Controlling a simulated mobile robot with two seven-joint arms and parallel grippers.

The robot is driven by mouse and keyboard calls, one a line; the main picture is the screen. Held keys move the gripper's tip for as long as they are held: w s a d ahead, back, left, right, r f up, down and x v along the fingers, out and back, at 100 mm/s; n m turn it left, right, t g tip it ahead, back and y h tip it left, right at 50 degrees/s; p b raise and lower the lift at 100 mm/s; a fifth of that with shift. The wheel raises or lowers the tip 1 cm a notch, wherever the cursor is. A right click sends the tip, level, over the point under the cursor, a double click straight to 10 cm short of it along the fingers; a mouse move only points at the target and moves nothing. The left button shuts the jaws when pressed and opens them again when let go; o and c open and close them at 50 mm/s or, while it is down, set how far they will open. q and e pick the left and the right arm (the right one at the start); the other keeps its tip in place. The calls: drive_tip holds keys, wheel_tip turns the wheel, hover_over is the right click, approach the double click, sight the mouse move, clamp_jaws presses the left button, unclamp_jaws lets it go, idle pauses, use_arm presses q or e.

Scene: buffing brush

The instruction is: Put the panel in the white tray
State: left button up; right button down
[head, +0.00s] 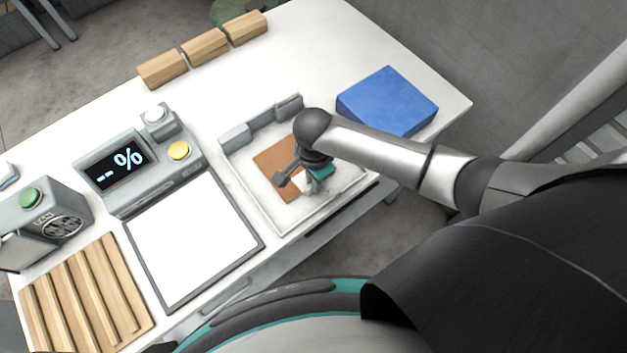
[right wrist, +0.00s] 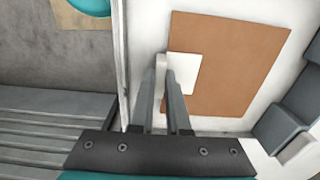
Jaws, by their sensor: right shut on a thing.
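The brown panel (head: 277,160) lies flat or very close above the floor of a low-walled white tray (head: 285,226) in the head view. The panel also shows in the right wrist view (right wrist: 235,65). My right gripper (head: 308,182) is above the tray at the panel's near edge, partly hiding the panel. In the right wrist view its fingers (right wrist: 165,75) are shut on a white tab (right wrist: 185,72) that overlaps the panel's edge. I cannot tell whether the tab is fixed to the panel. My left gripper is not in view.
Grey blocks (head: 236,136) line the tray's back side. A blue wedge (head: 388,100) stands right of it. A white plate in a dark frame (head: 190,240), a display unit (head: 115,165) and a slatted wooden rack (head: 85,295) are left. Wooden blocks (head: 205,46) stand behind.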

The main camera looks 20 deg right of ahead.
drive_tip(key=shift+f, duration=0.1)
drive_tip(key=c, duration=0.9)
unclamp_jaws()
wheel_tip(320, 180, up, 12)
drive_tip(key=p, duration=0.3)
